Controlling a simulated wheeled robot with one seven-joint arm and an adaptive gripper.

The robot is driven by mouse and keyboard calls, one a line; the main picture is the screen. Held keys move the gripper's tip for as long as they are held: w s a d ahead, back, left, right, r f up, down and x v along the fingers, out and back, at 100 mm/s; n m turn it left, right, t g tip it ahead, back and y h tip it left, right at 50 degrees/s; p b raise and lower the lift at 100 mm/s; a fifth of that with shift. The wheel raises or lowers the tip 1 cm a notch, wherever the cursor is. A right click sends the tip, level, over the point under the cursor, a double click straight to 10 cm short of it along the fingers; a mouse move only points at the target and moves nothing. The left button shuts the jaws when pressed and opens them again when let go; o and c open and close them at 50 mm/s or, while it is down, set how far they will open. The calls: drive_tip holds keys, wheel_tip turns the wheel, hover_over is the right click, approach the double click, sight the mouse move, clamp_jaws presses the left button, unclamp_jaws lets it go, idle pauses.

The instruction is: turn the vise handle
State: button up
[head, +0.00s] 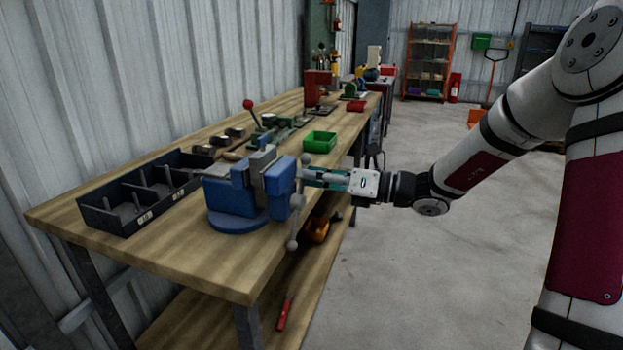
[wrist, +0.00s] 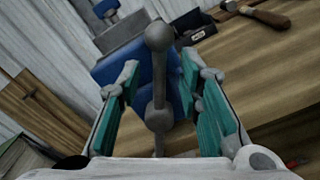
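The blue vise (head: 232,197) stands on the near end of the wooden workbench. Its handle (head: 297,201) is a grey bar with ball ends on the vise's right side, running steeply, slightly tilted. My gripper (head: 310,177) is at the upper part of the handle, coming from the right. In the wrist view, my gripper (wrist: 161,75) is open, with teal-padded fingers on both sides of the handle (wrist: 159,78). Gaps show between the bar and both fingers. One ball end and the round hub are visible there; the lower end of the bar is hidden by the gripper body.
A black divided tray (head: 128,222) lies left of the vise, and a green bin (head: 319,141) stands behind it. A red-handled lever (head: 250,106) rises farther back. A lower shelf holds a red-handled tool (head: 285,312). The floor to the right is clear.

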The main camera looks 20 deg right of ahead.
drive_tip(key=shift+w+a, duration=0.1)
drive_tip(key=shift+a, duration=0.05)
drive_tip(key=shift+c, duration=0.6)
clamp_jaws()
drive_tip(key=shift+m+p, duration=0.3)
drive_tip(key=shift+p, duration=0.55)
wheel_tip(320, 180, down, 8)
drive_tip(key=w+d+m+p, duration=0.1)
drive_tip(key=m+p, duration=1)
drive_tip(key=m, duration=0.6)
drive_tip(key=shift+w+d+f+p, duration=0.15)
drive_tip(key=shift+w+d+p, duration=0.15)
drive_tip(key=shift+w+p, duration=0.05)
